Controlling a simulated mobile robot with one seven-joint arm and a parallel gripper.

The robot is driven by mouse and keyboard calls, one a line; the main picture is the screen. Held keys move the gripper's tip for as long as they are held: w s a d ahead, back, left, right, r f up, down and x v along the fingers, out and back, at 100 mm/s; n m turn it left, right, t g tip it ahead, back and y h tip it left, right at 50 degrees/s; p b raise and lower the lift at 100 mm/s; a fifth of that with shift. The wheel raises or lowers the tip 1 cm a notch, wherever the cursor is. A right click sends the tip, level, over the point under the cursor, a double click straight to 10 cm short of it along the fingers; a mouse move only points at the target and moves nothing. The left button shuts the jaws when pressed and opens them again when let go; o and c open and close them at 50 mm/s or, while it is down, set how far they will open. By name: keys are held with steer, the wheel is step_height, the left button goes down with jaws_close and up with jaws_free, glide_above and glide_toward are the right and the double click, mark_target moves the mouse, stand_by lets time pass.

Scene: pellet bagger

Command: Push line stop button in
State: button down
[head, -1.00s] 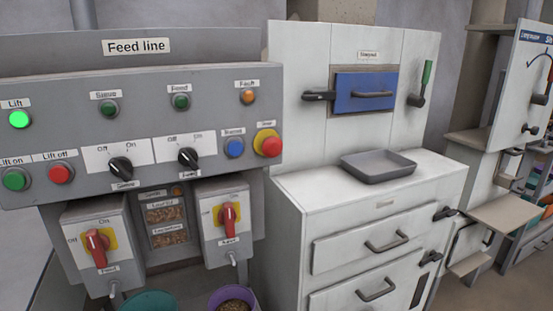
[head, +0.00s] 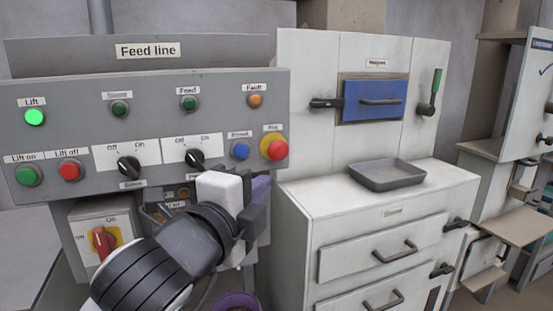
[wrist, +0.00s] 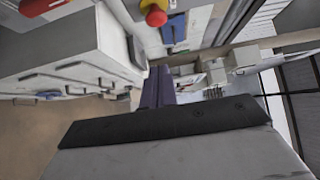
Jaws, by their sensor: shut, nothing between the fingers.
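A red mushroom button on a yellow round base (head: 274,149) is at the right end of the grey Feed line panel (head: 70,96). Its small label is too blurred to read. It stands out from the panel face. It also shows at the top of the wrist view (wrist: 156,15). My gripper (head: 262,188) is below and slightly left of this button, in front of the lower right of the panel. Its purple fingers (wrist: 158,84) are shut and empty. In the wrist view the button lies beyond the fingertips, with a gap.
A blue push button (head: 240,149) and a black Feed selector knob (head: 194,158) sit left of the red button. The green Lift lamp (head: 35,117) is lit. A white cabinet (head: 320,215) with a grey tray (head: 386,174) stands close on the right.

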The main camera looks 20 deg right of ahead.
steer(key=shift+w+d, duration=0.1)
steer(key=p, duration=0.2)
glide_toward(285, 151)
steer(key=d, duration=0.4)
steer(key=w+p, duration=0.1)
steer(key=w, duration=0.2)
steer(key=shift+w, duration=0.6)
